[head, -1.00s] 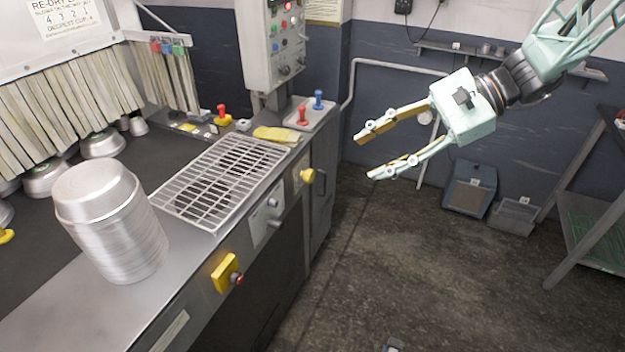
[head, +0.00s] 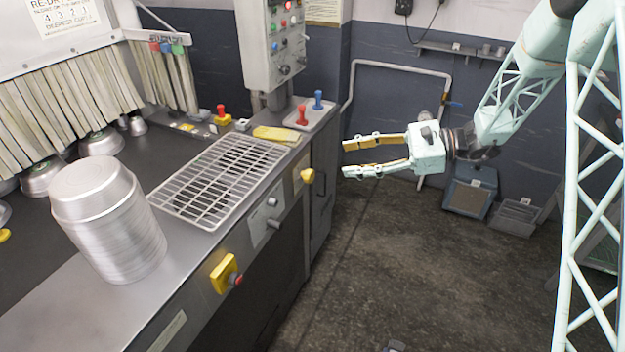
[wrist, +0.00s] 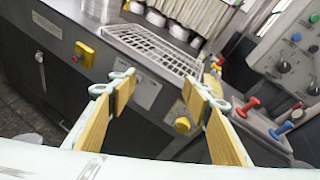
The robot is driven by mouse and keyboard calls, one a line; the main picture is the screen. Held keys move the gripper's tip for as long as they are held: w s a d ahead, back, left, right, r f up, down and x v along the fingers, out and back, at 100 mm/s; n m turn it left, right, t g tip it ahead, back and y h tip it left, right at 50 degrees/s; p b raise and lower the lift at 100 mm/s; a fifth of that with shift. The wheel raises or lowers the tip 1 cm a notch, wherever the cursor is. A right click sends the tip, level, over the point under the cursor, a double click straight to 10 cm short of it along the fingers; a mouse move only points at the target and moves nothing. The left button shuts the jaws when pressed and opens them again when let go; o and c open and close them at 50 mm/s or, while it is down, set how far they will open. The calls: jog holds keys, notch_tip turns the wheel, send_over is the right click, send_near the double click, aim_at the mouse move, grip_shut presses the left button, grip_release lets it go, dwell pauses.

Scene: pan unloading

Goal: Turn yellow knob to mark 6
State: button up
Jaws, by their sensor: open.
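The yellow knob (head: 307,176) sticks out from the front panel of the steel counter, near its far right end. In the wrist view the yellow knob (wrist: 182,125) lies between my two fingers, beyond them. My gripper (head: 344,158) is open and empty, to the right of the knob and apart from it, its fingers pointing left toward the counter. The gripper also shows in the wrist view (wrist: 165,88), with yellow pads on both fingers. I cannot read any marks around the knob.
A yellow-backed red button (head: 224,274) is on the same front. A wire rack (head: 215,180) and stacked metal pans (head: 115,235) sit on the counter. Red (head: 302,115) and blue (head: 318,99) levers stand at its end. The floor in front is clear.

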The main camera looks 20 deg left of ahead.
jog(key=w+a+f+m+t+y, duration=0.25)
jog(key=w+f, duration=0.45)
jog(key=f, duration=0.4)
jog(key=m+t+b, duration=0.2)
jog(key=m, duration=0.2)
send_near(312, 177)
jog(key=shift+y, duration=0.45)
jog(key=d, duration=0.2)
jog(key=d+f, duration=0.1)
jog(key=d, duration=0.1)
jog(key=shift+s, duration=0.1)
jog(key=shift+a, duration=0.1)
jog(key=shift+w+a+b, duration=0.25)
jog(key=shift+a+b, duration=0.1)
jog(key=shift+a, duration=1.9)
jog(key=shift+w+a+b, duration=0.2)
jog(key=shift+a+b, duration=0.1)
jog(key=shift+a, duration=1.95)
jog(key=shift+w+a+b, duration=0.25)
jog(key=shift+a+b, duration=0.1)
jog(key=shift+a, duration=1.9)
jog(key=shift+c, duration=0.3)
jog(key=c, duration=0.8)
